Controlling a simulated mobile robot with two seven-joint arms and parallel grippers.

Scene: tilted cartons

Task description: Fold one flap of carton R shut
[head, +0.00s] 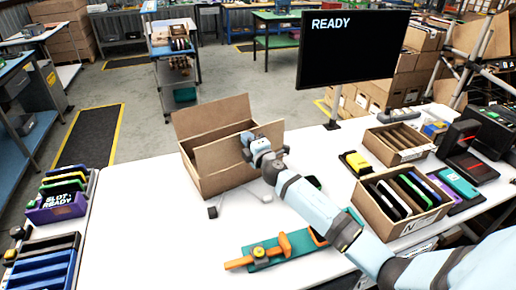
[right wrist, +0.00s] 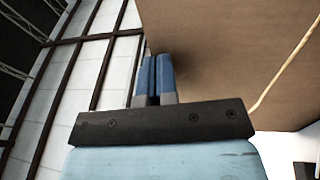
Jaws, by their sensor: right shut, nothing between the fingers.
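A brown carton (head: 203,180) stands on the white table in the middle of the head view; no label on it is readable, so I cannot confirm that it is carton R. Its far flap (head: 208,115) stands up and outward. Its near flap (head: 218,156) is also raised, leaning over part of the opening. My right gripper (head: 247,147) is at the right part of that near flap, shut and empty. In the right wrist view its fingers (right wrist: 154,76) are together beside a broad brown cardboard face (right wrist: 225,55); contact is unclear. My left gripper is out of view.
A green board with an orange tool (head: 268,252) lies on the table in front. A black monitor (head: 352,48) rises behind.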

